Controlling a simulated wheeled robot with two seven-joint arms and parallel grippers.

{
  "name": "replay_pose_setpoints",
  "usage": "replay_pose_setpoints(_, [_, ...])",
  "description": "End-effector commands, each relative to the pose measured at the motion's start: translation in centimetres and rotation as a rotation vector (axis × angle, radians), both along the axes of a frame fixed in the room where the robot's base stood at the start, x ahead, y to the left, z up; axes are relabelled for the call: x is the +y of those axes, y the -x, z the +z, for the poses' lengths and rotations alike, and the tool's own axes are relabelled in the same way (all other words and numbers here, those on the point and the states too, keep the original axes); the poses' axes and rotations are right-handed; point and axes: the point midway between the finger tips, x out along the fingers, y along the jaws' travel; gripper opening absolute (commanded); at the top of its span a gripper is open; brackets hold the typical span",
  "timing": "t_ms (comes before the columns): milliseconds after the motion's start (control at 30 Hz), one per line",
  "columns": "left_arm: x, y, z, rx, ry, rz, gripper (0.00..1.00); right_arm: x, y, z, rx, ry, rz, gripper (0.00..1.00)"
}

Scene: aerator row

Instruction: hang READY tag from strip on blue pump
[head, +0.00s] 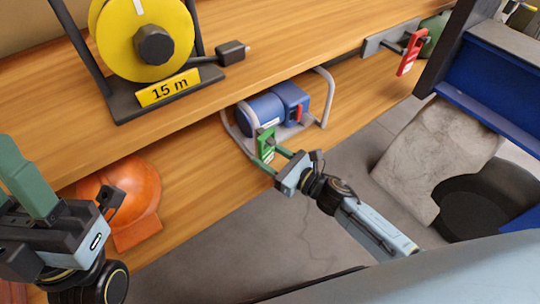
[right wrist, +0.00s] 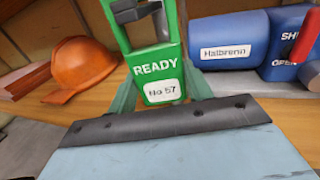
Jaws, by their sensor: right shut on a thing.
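The green READY tag (head: 265,144) is upright at the left front of the blue pump (head: 264,108). In the right wrist view the tag (right wrist: 157,70) reads "READY" and "No 57". A dark grey piece (right wrist: 140,12) shows in its top opening; I cannot tell whether they touch. My right gripper (head: 272,158) is shut on the tag's lower part. The pump (right wrist: 232,38) has a label "Halbrenn" and a red handle (right wrist: 304,38) by "SHUT" and "OPEN". The grey strip (head: 376,43) at upper right carries a red tag (head: 410,54). My left gripper (head: 22,172) is at lower left, its opening unclear.
The pump sits in a grey tube frame (head: 327,92) on the lower wooden shelf. A yellow reel (head: 112,35) marked "15 m" stands on the upper shelf. An orange helmet (head: 133,187) lies at the left. A blue bench (head: 495,92) and a black round thing (head: 478,205) are at right.

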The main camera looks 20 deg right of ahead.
Motion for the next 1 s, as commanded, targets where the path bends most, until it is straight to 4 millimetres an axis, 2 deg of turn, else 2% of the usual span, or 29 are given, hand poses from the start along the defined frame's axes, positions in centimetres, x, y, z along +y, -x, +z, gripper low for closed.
replay_pose_setpoints(100, [0.00,0.00,0.00,0.000,0.000,0.000,0.36,0.01,-0.01,0.02,0.000,0.000,0.000,0.32])
replay_pose_setpoints(133, [0.00,0.00,0.00,0.000,0.000,0.000,0.36,0.01,-0.01,0.02,0.000,0.000,0.000,0.53])
replay_pose_setpoints(300, [0.00,0.00,0.00,0.001,0.000,0.000,0.36,0.01,0.01,0.02,0.000,0.000,0.000,0.75])
replay_pose_setpoints(1000, [0.01,-0.01,-0.02,0.002,-0.001,0.000,0.36,-0.01,0.01,-0.01,0.000,0.000,0.000,0.73])
